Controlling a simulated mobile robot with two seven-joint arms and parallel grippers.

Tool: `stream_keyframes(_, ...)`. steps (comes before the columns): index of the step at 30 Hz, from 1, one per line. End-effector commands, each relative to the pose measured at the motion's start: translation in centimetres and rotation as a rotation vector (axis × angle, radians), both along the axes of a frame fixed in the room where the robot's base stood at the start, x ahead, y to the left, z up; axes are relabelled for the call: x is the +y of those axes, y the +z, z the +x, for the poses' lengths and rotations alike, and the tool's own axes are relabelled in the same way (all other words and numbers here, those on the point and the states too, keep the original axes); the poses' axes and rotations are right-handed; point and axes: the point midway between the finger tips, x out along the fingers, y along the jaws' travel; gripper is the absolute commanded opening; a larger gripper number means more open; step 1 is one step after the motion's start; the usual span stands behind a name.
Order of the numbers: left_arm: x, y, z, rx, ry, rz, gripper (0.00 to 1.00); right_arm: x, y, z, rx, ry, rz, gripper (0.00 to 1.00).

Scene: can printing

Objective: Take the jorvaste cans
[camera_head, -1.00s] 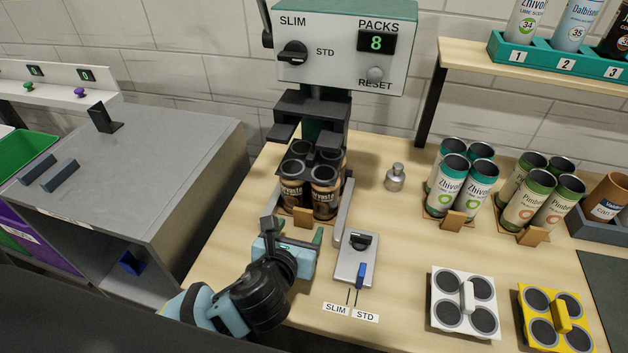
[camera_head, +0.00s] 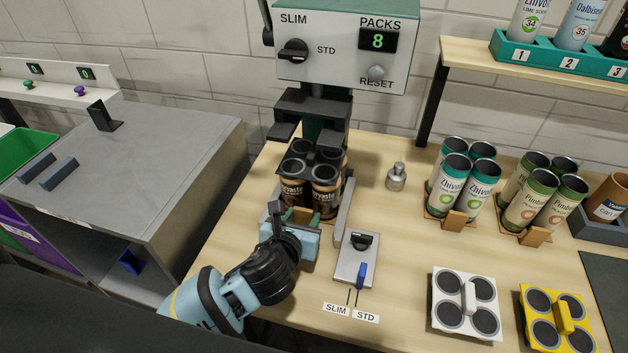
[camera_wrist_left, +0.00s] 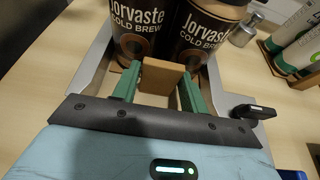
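Several dark brown Jorvaste cans (camera_head: 325,200) stand upright in a group under the press-like machine (camera_head: 345,45), with a dark piece over their tops. Two of them fill the top of the left wrist view (camera_wrist_left: 197,35). A wooden tab (camera_wrist_left: 161,76) sticks out in front of them, low down. My left gripper (camera_head: 297,216) is just in front of the cans. Its green fingers are apart, one on each side of the tab; I cannot tell whether they touch it. My right gripper is not in view.
Metal rails (camera_head: 345,208) flank the cans. A lever plate (camera_head: 356,262) lies right of my left gripper. Zhivo cans (camera_head: 481,180) and Pimbe cans (camera_head: 530,200) stand to the right. White (camera_head: 441,318) and yellow (camera_head: 536,341) four-disc holders lie in front. A grey cabinet (camera_head: 150,155) stands left.

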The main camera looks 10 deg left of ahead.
Motion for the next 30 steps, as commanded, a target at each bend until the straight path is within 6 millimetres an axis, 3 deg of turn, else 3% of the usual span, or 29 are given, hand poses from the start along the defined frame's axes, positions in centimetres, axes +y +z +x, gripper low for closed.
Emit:
stream_keyframes(1, 0.0, 0.0, 0.0, 0.0, 0.0, 0.0, 0.37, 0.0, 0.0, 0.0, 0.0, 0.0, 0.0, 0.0)
stream_keyframes(6, 0.0, 0.0, 0.0, -0.001, 0.0, 0.0, 0.16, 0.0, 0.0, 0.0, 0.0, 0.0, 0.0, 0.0)
stream_keyframes(16, 0.0, 0.4, 0.0, -0.002, 0.0, 0.0, 0.16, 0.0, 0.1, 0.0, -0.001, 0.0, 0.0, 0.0)
stream_keyframes(28, 0.0, 3.8, 0.1, -0.005, 0.0, 0.001, 0.16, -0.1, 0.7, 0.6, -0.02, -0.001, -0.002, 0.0)
stream_keyframes(30, 0.2, 3.6, -0.7, 0.0, -0.001, 0.002, 0.16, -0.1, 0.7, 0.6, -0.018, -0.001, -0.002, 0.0)
